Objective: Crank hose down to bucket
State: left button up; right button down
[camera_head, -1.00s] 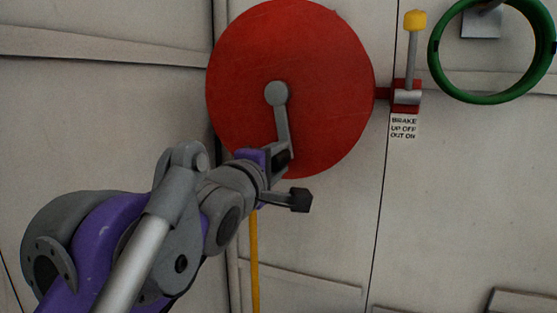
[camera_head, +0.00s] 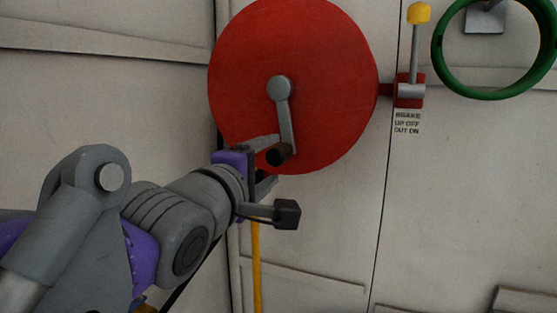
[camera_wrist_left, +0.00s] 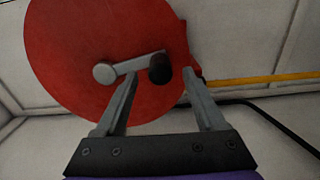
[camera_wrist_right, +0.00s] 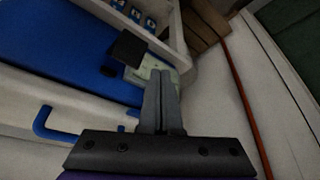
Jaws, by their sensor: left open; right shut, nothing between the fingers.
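A red reel disc (camera_head: 335,60) is on the pale wall, with a grey crank arm (camera_head: 285,125) pointing down from its hub. The crank's dark handle (camera_head: 280,154) sticks out at the lower end. My left gripper (camera_head: 277,160) is open at the handle. In the left wrist view the handle (camera_wrist_left: 160,69) shows between the tips of my left gripper (camera_wrist_left: 160,73), with no finger shut on it. A yellow hose (camera_head: 256,265) hangs straight down below the reel; its lower end is out of view. My right gripper (camera_wrist_right: 161,75) is shut and empty. No bucket is identifiable.
A brake lever with a yellow knob (camera_head: 418,13) stands upright right of the reel, above a brake label (camera_head: 407,122). A green ring wheel (camera_head: 440,58) is at the upper right. The right wrist view shows a blue panel (camera_wrist_right: 60,45) and a red-brown pipe (camera_wrist_right: 245,100).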

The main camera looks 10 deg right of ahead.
pick_arm(q)
jog(key=v, duration=0.5)
jog(key=shift+b, duration=0.4)
pick_arm(e)
jog(key=shift+f, duration=0.5)
jog(key=c, duration=1.5)
grip_release()
jog(key=shift+c, duration=0.2)
